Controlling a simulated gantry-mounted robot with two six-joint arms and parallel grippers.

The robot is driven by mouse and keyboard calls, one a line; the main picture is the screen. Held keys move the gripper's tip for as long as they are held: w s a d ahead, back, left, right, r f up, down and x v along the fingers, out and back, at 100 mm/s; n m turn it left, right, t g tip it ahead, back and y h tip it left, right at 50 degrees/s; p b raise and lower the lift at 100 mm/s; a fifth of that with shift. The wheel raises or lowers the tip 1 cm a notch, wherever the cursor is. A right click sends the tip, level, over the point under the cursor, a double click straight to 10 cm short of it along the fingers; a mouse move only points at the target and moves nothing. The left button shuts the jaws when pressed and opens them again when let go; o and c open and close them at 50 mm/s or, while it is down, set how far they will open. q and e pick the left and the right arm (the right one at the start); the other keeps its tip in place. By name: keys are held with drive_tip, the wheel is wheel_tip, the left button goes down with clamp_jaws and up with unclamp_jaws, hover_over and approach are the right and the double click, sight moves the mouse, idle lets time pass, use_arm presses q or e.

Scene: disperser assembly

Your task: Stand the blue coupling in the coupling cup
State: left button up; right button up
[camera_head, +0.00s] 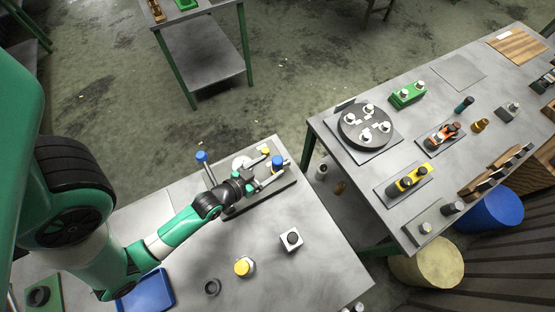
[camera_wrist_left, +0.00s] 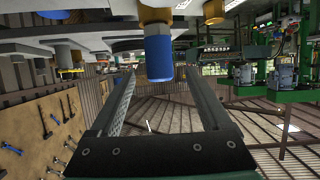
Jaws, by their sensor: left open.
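The blue coupling (camera_head: 277,160) is a short blue cylinder, upright at the right end of the fixture board (camera_head: 234,209). In the left wrist view, which is upside down, the blue coupling (camera_wrist_left: 159,60) is on a gold-coloured collar. My left gripper (camera_head: 266,176) is open, beside the coupling. In the left wrist view my left gripper's two fingers (camera_wrist_left: 160,76) lie on either side of the coupling's free end, with visible gaps. I cannot tell for certain which part is the coupling cup; the collar's lower part is hidden. My right gripper is not in view.
A blue-topped post (camera_head: 202,157) stands at the board's left end. A yellow-topped part (camera_head: 244,267), a white block with a dark top (camera_head: 291,240), a dark ring (camera_head: 212,287) and a blue tray (camera_head: 147,292) are on the near table.

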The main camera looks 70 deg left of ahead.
sight(273, 165)
use_arm(q)
drive_tip(key=x, duration=0.5)
drive_tip(key=shift+f+b, duration=0.15)
drive_tip(key=shift+b, duration=0.2)
clamp_jaws()
